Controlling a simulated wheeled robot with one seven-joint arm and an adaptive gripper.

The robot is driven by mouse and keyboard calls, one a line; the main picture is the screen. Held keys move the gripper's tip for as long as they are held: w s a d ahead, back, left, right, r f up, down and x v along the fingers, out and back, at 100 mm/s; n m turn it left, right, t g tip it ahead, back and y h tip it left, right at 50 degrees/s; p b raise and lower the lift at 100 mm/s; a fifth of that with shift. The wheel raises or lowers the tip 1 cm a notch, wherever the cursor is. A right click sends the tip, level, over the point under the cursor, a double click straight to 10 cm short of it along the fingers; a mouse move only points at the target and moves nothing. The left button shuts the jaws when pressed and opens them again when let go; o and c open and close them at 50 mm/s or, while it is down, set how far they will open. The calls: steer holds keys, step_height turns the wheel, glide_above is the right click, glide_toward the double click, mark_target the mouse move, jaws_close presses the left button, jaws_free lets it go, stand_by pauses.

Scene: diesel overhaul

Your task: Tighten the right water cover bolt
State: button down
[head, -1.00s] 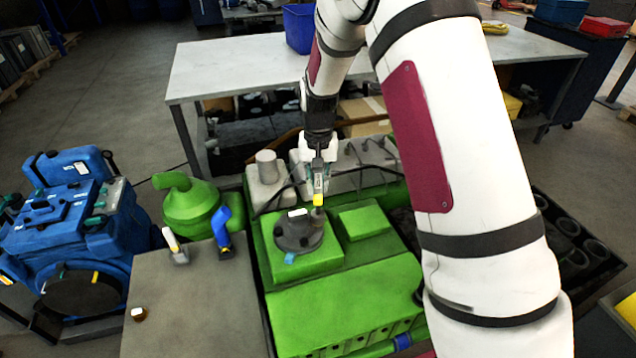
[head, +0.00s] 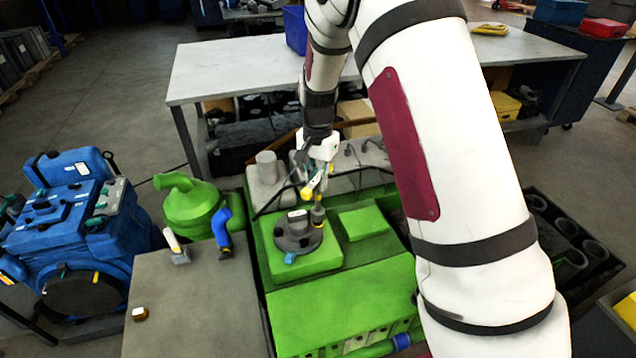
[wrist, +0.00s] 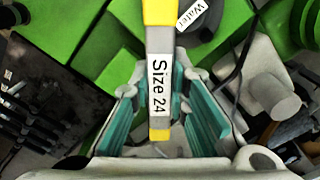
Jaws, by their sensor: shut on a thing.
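My gripper (head: 318,172) is shut on a wrench (wrist: 160,85) with yellow ends and a "Size 24" label. In the wrist view the wrench lies between the teal finger pads and runs out past the top edge. In the head view its yellow end (head: 308,193) is just above the round dark water cover (head: 296,238), which sits on a green block. The cover's "Water" label shows in the wrist view (wrist: 192,12). An upright dark bolt (head: 318,216) stands at the cover's right side, just below the wrench; contact cannot be told. A blue piece (head: 290,257) is at the cover's front.
The green engine (head: 340,310) fills the front middle. A grey table (head: 190,310) beside it carries a blue-handled tool (head: 221,228), a white-handled tool (head: 174,245) and a small brown piece (head: 139,314). A blue engine (head: 75,235) stands left. A workbench (head: 230,70) is behind.

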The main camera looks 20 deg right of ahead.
steer(key=n, duration=0.3)
steer(key=shift+f+n, duration=0.1)
steer(key=shift+n, duration=0.3)
steer(key=n, duration=0.4)
steer(key=shift+b, duration=0.35)
steer(key=n, duration=0.4)
steer(key=shift+n, duration=0.4)
steer(key=n, duration=1.2)
steer(key=shift+p, duration=0.3)
steer(key=n, duration=0.4)
steer(key=shift+w+n, duration=0.1)
steer(key=shift+n, duration=0.3)
steer(key=shift+n+p, duration=0.3)
steer(key=shift+n, duration=1.6)
